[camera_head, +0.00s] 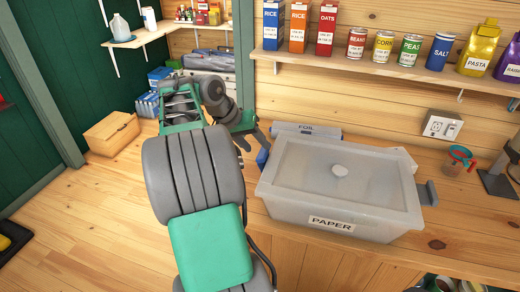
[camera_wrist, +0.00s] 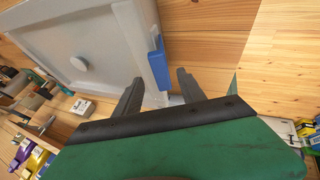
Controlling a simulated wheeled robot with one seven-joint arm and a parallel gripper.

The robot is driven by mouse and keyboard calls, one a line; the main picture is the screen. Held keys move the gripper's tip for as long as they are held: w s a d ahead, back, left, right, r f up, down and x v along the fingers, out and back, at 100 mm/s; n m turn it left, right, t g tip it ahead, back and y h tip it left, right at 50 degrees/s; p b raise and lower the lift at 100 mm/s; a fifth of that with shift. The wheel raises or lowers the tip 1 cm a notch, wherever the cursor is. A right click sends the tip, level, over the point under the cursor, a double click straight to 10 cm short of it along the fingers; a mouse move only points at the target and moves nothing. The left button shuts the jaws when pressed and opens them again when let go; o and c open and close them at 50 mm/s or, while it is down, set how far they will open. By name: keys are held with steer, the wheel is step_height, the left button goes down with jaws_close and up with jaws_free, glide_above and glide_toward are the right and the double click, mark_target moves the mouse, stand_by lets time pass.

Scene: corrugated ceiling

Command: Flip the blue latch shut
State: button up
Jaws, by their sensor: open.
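The blue latch (camera_wrist: 160,62) is on the side of a translucent grey box in the wrist view, just past my gripper's fingertips. In the head view the blue latch (camera_head: 262,158) shows as a small patch at the box's left end. I cannot tell its exact angle. The box with its lid (camera_head: 300,172) has a round knob and a PAPER label, and stands on the wooden counter. My gripper (camera_wrist: 160,82) is open and empty, its two dark fingers apart, with the latch in line with the gap between them. In the head view my gripper is left of the box, partly hidden by my arm.
A grey latch (camera_head: 428,193) sticks out at the box's right end. A FOIL box (camera_head: 308,129) lies behind the box. A shelf (camera_head: 380,68) with cans and packets runs above. Open floor lies left of the counter.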

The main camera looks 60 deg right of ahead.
mark_target(262, 152)
steer(key=x, duration=0.4)
steer(key=shift+w+r, duration=0.1)
jaws_close()
stand_by(0.3)
